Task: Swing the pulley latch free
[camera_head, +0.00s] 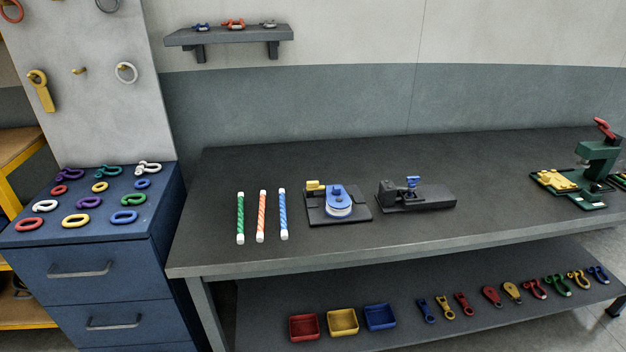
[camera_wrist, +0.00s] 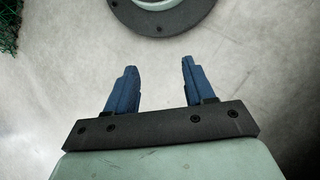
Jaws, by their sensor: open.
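The pulley (camera_head: 338,199) is a blue block with a white wheel, on a dark base plate (camera_head: 359,214) near the middle of the dark workbench. A yellow piece (camera_head: 315,186), which may be its latch, sits at the back left of the base. My gripper (camera_wrist: 158,75) shows only in the wrist view. Its two blue fingers are apart with nothing between them, over a pale grey surface. The pulley does not show in the wrist view, and my gripper does not show in the head view.
Green, orange and blue striped rods (camera_head: 262,216) lie left of the pulley. A dark clamp fixture (camera_head: 430,197) with a blue handle stands right of it. A green press (camera_head: 598,160) stands far right. The bench (camera_head: 490,190) between them is clear. A dark ring (camera_wrist: 165,22) lies ahead of my fingers.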

